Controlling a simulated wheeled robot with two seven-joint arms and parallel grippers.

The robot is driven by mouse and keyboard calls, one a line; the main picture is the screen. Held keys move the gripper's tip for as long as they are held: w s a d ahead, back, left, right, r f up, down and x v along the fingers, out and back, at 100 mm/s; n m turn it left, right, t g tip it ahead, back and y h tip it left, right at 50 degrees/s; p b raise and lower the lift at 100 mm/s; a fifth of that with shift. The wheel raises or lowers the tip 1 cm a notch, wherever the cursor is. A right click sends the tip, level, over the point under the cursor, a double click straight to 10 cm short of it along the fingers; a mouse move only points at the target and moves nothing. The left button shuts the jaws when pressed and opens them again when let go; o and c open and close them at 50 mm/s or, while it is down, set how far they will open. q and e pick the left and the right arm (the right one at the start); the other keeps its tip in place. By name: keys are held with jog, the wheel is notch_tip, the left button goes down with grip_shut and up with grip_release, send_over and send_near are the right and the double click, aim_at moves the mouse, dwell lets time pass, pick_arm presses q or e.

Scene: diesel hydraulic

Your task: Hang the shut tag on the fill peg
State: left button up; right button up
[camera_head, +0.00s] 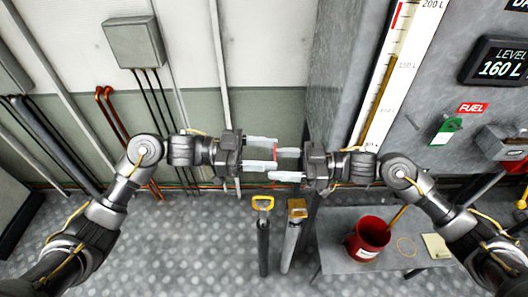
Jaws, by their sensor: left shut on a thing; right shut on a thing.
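A green tag (446,130) hangs on the grey tank face at the right, below a red FUEL label (472,108). I cannot tell which fitting is the fill peg.
Two upright cylinders with yellow tops (263,240) (291,240) stand below my grippers. A level display (498,62) reads 160 L.

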jog(key=o, duration=0.9)
jog(key=shift+o, duration=0.2)
